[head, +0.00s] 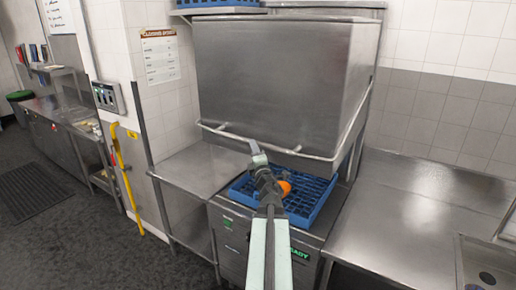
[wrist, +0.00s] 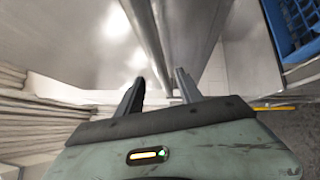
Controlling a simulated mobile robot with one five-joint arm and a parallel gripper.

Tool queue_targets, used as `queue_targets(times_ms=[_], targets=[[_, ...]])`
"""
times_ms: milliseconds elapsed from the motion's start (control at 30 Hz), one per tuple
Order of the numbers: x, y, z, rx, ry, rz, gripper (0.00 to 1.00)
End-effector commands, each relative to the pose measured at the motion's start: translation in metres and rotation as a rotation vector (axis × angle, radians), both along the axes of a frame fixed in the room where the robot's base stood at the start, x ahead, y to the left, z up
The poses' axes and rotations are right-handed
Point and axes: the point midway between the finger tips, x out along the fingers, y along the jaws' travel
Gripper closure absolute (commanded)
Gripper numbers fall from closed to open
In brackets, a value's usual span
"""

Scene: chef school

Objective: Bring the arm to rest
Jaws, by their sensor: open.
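My arm reaches forward from the bottom middle of the head view, over the front of a steel dishwasher. My gripper (head: 255,148) is at its far end, in front of the lower edge of the raised hood (head: 275,75); its fingers are too small to make out there. An orange round thing (head: 286,188) sits in the blue rack (head: 312,205), partly behind my arm. The rack also shows in the wrist view (wrist: 290,30).
A steel counter (head: 420,205) with a sink (head: 488,270) lies on the right. A smaller steel table (head: 200,168) stands left of the dishwasher. A bent steel handle bar (head: 270,146) crosses close to my gripper. Dark floor (head: 90,235) is open at the left.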

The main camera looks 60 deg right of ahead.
Motion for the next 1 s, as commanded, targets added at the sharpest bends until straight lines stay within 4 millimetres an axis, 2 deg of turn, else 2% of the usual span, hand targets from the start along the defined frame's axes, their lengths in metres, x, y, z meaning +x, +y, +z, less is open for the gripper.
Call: queue_targets(times_ms=[33,100,567,667,767,800,867,900,967,1000], targets=[[-0.002,0.009,-0.002,0.0,0.001,0.003,0.57],[-0.002,0.013,-0.003,0.0,-0.001,0.004,0.57],[-0.002,0.011,-0.002,0.0,0.001,0.003,0.57],[0.016,0.024,-0.008,0.0,0.001,0.033,0.57],[0.065,0.063,-0.021,0.0,0.0,0.115,0.57],[0.09,0.086,-0.027,0.0,0.0,0.159,0.57],[0.127,0.125,-0.036,0.0,-0.001,0.231,0.57],[0.151,0.152,-0.042,0.006,-0.007,0.278,0.57],[0.183,0.194,-0.05,0.025,-0.025,0.345,0.57],[0.204,0.223,-0.058,0.051,-0.037,0.379,0.57]])
